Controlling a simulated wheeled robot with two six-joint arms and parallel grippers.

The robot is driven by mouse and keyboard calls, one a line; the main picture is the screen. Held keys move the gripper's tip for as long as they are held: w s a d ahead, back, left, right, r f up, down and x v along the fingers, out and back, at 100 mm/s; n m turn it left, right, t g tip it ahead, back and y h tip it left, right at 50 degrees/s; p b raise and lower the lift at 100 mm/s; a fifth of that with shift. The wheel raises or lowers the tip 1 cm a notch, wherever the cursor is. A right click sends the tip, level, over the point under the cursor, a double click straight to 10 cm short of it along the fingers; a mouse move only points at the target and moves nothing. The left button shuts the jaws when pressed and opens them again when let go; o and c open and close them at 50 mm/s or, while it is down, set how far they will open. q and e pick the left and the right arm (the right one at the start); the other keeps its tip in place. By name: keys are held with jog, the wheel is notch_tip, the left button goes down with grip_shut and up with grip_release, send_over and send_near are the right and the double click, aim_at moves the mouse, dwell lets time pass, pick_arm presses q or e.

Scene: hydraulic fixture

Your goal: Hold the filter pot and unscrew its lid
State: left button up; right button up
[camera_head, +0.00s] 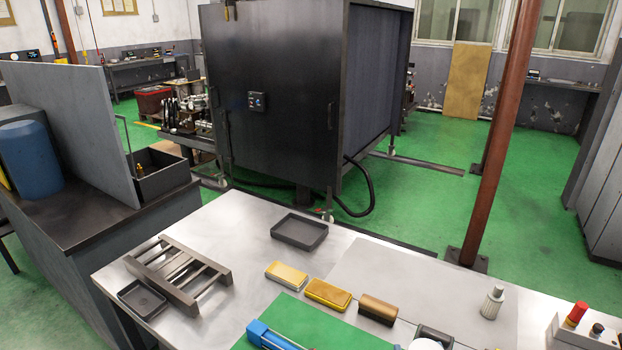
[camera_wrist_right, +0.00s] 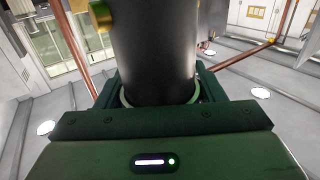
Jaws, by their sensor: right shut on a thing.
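In the right wrist view a dark, smooth cylinder (camera_wrist_right: 152,50), which looks like the filter pot, stands between the fingers of my right gripper (camera_wrist_right: 155,88). The gripper is shut on it. A brass fitting (camera_wrist_right: 101,15) sticks out of its side at the upper left. A light green ring shows around the cylinder at the fingers. Its far end is cut off by the frame, and I cannot make out the lid. In the head view I cannot make out the pot or either gripper clearly. My left gripper is not in view.
The steel table (camera_head: 225,215) holds a dark tray (camera_head: 300,232), a slatted rack (camera_head: 178,275), a small tray (camera_head: 142,298), several blocks (camera_head: 328,293), a pale bottle (camera_head: 492,302) and a knobbed box (camera_head: 588,330). A blue tool (camera_head: 262,335) lies on the green mat (camera_head: 330,328). The table's right-centre is clear.

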jog(key=shift+s, duration=0.15)
jog(key=shift+a+r, duration=0.1)
jog(key=w+a+r+n+g+y, duration=0.2)
jog(key=w+a+n+g+y, duration=0.1)
jog(key=a+n+y, duration=0.3)
jog(key=w+a+r+n+g+y, duration=0.3)
jog(key=a+n+g+y, duration=0.3)
jog(key=a+y, duration=0.2)
jog(key=shift+w+a+r+g+y, duration=0.3)
jog(key=shift+w+y, duration=0.3)
jog(key=shift+y, duration=0.3)
jog(key=shift+a+r+n+g, duration=0.2)
jog(key=shift+n+g, duration=0.1)
jog(key=shift+n, duration=0.1)
grip_shut()
jog(key=shift+f, duration=0.15)
